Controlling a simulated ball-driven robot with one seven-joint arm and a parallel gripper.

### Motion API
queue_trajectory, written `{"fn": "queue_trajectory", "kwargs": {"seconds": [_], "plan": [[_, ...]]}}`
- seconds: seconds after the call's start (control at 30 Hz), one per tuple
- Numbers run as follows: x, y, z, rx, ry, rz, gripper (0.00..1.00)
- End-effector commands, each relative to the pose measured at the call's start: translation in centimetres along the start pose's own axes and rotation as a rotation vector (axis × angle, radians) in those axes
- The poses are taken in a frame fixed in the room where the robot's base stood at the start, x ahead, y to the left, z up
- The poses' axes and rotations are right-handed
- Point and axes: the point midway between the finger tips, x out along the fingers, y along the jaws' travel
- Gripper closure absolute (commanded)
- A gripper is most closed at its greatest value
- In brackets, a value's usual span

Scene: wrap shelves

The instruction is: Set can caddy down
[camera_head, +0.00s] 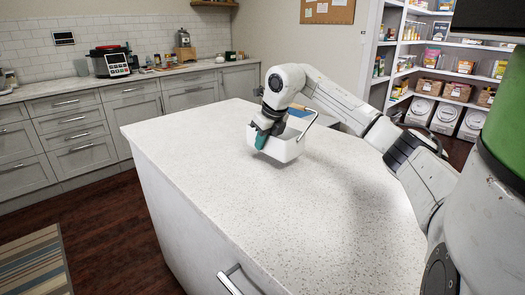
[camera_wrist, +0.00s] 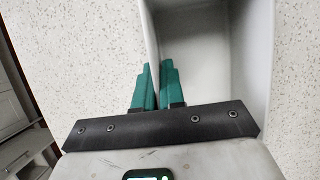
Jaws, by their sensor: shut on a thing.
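The can caddy (camera_head: 287,150) is a white open bin with a thin raised handle, over the speckled white island top (camera_head: 340,200). It looks about upright and close to the surface; I cannot tell whether its base touches. My gripper (camera_head: 262,139) is shut on the caddy's near-left wall, its teal fingers pinching the rim from above. In the wrist view the fingers (camera_wrist: 154,88) straddle the wall of the caddy (camera_wrist: 205,45). The part of its inside that shows there looks empty; the rest is hidden.
The island top is clear in front and to the right of the caddy. A blue and tan item (camera_head: 300,112) lies behind it. The island's left edge drops to a dark wood floor (camera_head: 110,230). Grey cabinets and stocked shelves (camera_head: 450,60) stand beyond.

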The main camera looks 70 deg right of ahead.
Motion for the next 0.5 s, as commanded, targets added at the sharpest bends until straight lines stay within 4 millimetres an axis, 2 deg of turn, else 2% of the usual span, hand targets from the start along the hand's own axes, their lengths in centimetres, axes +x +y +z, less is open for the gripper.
{"fn": "queue_trajectory", "kwargs": {"seconds": [0.1,0.2,0.5], "plan": [[1.8,0.1,-0.7,0.0,0.002,0.004,1.0],[2.7,0.0,-1.1,0.0,0.0,0.003,1.0],[3.0,0.0,-1.2,-0.001,-0.001,0.001,1.0]]}}
